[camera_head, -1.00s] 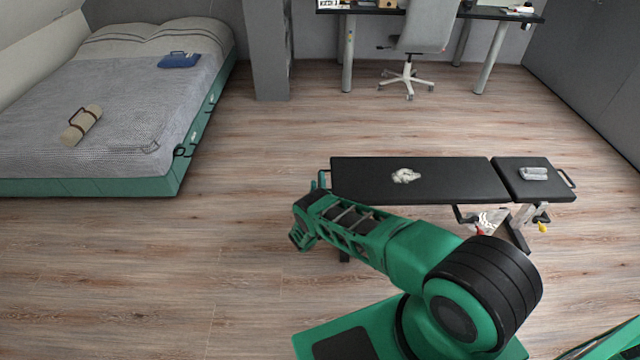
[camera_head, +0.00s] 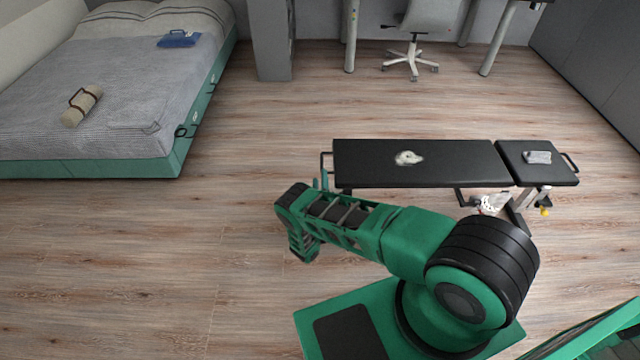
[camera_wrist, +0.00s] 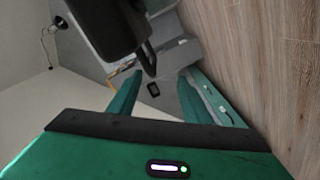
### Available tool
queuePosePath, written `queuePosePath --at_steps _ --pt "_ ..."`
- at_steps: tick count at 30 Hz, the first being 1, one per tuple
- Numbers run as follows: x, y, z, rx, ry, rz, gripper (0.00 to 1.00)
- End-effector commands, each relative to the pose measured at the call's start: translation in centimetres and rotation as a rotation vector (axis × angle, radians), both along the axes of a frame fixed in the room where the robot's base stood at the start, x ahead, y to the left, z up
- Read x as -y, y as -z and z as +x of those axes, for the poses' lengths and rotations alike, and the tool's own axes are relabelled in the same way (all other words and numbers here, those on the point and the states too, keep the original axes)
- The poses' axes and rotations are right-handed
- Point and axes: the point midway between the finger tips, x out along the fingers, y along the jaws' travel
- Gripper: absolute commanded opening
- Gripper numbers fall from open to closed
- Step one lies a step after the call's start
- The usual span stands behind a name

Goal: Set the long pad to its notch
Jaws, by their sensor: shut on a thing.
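The long pad (camera_head: 450,165) is the wide black section of a low bench, seen lying about level in the head view. A thin handle (camera_head: 326,163) loops from its left end. In the wrist view a dark padded shape (camera_wrist: 100,25) fills the top left, with the black handle (camera_wrist: 148,58) hanging beside it. My gripper (camera_wrist: 155,85) is shut on this handle, its green fingers on either side. In the head view my arm mostly hides the gripper; a green fingertip shows by the handle. The notch is not visible.
A white crumpled thing (camera_head: 408,158) lies on the long pad. A short black pad (camera_head: 515,172) with a grey item (camera_head: 538,157) adjoins on the right. A yellow knob (camera_head: 545,211) shows beneath it. The bed (camera_head: 100,110) is at left, a chair (camera_head: 412,60) behind. Floor between is clear.

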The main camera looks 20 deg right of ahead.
Motion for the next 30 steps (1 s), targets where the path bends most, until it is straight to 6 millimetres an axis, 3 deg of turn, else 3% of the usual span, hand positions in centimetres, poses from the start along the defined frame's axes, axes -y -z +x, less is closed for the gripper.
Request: queuePosePath --at_steps 1,24,30 --pt "-0.1 1.2 -1.1 -0.022 0.000 0.009 0.29" --pt "-0.2 0.0 -1.0 0.001 0.001 0.002 0.29" --pt "0.3 -2.0 0.5 0.030 0.044 0.037 0.29"
